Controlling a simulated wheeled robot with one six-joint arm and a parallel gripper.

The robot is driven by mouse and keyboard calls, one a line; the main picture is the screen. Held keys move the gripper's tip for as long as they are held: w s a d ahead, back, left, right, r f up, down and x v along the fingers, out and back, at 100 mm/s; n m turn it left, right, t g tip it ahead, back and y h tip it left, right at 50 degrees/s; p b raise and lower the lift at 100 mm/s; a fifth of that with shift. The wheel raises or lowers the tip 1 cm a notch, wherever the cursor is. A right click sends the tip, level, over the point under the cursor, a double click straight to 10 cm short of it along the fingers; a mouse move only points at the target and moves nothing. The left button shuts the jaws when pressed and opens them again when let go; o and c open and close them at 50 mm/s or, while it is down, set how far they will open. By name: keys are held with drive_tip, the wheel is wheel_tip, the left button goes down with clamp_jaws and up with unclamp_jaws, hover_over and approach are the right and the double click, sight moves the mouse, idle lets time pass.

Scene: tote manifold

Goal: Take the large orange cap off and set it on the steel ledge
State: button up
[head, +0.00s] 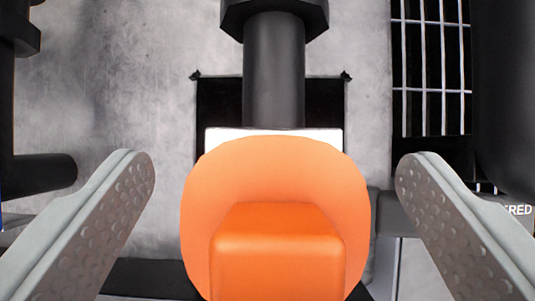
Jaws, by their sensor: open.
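The large orange cap (275,170) is in the lower middle of the head view. It has a round face with a block-shaped grip (278,255) standing out toward me. My gripper (275,172) is open, with one grey studded finger on each side of the cap. Both fingers are apart from the cap, with clear gaps left and right. What lies behind the cap is mostly hidden. I cannot pick out the steel ledge for sure.
A black vertical pipe (273,75) runs down behind the cap. A black pipe stub (45,175) is at the left. A barred grille (430,65) and a dark column (505,90) are at the right. A grey wall (150,80) stands behind.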

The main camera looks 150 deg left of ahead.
drive_tip(key=shift+w+f, duration=0.25)
drive_tip(key=shift+f, duration=0.1)
drive_tip(key=c, duration=1.2)
drive_tip(key=shift+o, duration=0.2)
drive_tip(key=shift+r, duration=0.1)
wheel_tip(320, 180, up, 10)
drive_tip(key=shift+f, duration=0.1)
